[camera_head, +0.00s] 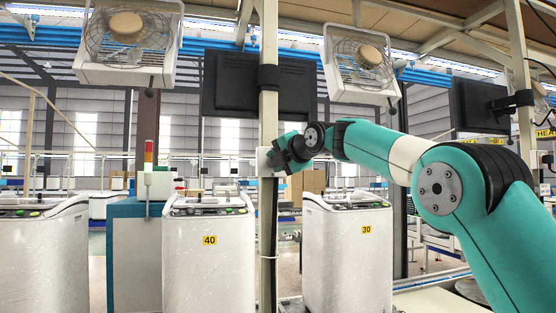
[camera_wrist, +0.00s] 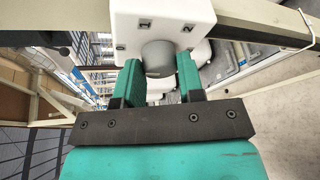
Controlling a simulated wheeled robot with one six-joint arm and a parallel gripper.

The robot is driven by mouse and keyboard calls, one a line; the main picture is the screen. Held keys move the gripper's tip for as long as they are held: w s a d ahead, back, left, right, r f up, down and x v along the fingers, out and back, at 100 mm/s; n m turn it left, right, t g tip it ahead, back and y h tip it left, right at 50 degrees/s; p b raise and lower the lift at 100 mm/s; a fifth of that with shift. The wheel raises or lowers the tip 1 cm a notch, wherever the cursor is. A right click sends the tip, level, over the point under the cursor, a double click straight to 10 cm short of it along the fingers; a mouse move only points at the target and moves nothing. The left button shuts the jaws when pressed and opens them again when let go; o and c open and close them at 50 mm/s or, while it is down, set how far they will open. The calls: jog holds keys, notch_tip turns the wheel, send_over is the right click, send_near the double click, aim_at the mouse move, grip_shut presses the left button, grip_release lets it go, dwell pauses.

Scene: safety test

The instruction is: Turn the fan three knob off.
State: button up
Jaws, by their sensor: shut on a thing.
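A white switch box (camera_wrist: 205,20) with a round grey knob (camera_wrist: 158,50) fills the top middle of the wrist view. My gripper (camera_wrist: 158,72) has its two green fingers on either side of the knob and is shut on it. In the head view the switch box (camera_head: 264,162) is on a pale post, and my gripper (camera_head: 281,158) reaches it from the right, hiding the knob there. Two box fans (camera_head: 129,42) (camera_head: 361,65) hang overhead; I cannot tell which one the knob serves.
The post (camera_head: 269,95) stands between white washing machines labelled 40 (camera_head: 209,262) and 30 (camera_head: 346,255). A dark monitor (camera_head: 232,87) is behind the post, above my gripper. A signal light (camera_head: 148,157) stands at left.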

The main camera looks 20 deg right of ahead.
dwell(0.4)
jog(key=o, duration=0.9)
jog(key=b+v, duration=0.7)
jog(key=v, duration=1)
jog(key=shift+s+r, duration=0.15)
jog(key=shift+r, duration=0.1)
jog(key=shift+f, duration=0.1)
